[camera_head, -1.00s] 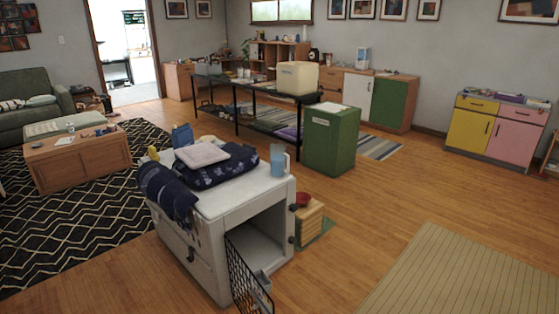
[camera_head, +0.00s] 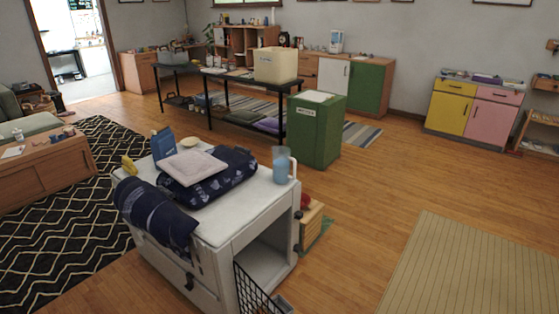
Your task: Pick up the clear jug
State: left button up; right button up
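The clear jug (camera_head: 281,166) stands upright near the far right corner of the white cabinet (camera_head: 262,204). It looks bluish and see-through, with a pale handle on its right side. A dark blue patterned bundle (camera_head: 221,181) lies on the cabinet top to the left of the jug, with a pale folded cloth (camera_head: 191,167) on it. Neither of my grippers shows in the head view.
The cabinet's front is open, with a black wire door (camera_head: 257,292) swung out. A wooden box (camera_head: 311,226) stands on the floor at its right. A green bin (camera_head: 315,130) stands behind. The wooden floor at right is clear up to a beige mat (camera_head: 458,272).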

aim_at(285, 168)
jog(key=i+j+z, duration=0.1)
jog(key=j, duration=0.25)
jog(key=i+j, duration=0.25)
jog(key=i+j+z, duration=0.15)
jog(key=j, duration=0.3)
jog(key=i+j, duration=0.15)
jog(key=j, duration=0.25)
jog(key=i+j+z, duration=0.15)
jog(key=j, duration=0.2)
jog(key=i+j, duration=0.15)
jog(key=j, duration=0.25)
jog(key=z, duration=0.05)
